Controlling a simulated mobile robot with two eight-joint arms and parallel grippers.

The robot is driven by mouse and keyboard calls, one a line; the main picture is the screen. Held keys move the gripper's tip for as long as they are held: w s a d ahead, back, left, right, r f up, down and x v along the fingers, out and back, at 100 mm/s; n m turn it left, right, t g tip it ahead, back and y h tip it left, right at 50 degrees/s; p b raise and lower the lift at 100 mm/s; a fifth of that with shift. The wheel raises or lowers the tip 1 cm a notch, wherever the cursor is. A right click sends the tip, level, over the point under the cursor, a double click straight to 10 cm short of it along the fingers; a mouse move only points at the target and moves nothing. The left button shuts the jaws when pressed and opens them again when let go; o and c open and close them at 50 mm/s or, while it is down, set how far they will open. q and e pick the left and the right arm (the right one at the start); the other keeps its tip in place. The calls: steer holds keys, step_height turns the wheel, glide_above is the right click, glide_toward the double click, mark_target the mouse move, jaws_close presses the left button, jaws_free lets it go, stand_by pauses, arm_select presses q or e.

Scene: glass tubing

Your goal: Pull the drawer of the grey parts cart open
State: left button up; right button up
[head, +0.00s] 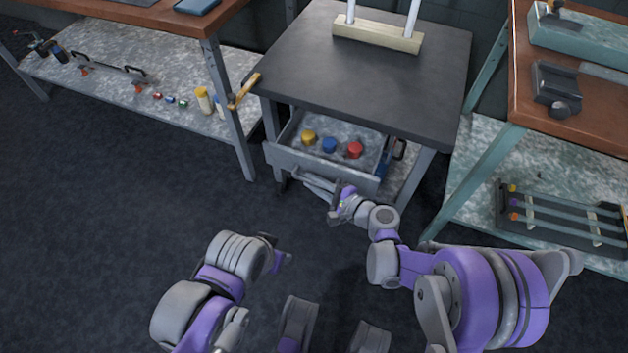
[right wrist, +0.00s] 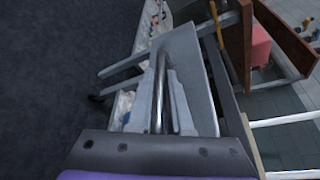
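The grey parts cart (head: 360,75) has a dark top and stands at the upper middle of the head view. Its grey drawer (head: 285,158) stands out from under the top, open enough to show a yellow, a blue and a red piece inside. My right gripper (head: 312,182) is at the drawer's front. In the right wrist view its two fingers (right wrist: 163,98) lie close on either side of a shiny metal bar, the drawer handle (right wrist: 160,92). My left gripper (head: 279,253) is low and apart from the cart; its finger gap is unclear.
A hammer-like tool with a yellow handle (head: 244,91) overhangs the cart's left edge. A wooden block (head: 378,37) with glass tubes stands on top. Benches with lower shelves flank the cart at left (head: 130,80) and right (head: 572,105). The floor in front is clear.

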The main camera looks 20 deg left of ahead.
steer(key=o, duration=0.3)
steer(key=shift+o, duration=0.2)
steer(key=p+v, duration=0.1)
steer(key=v, duration=1)
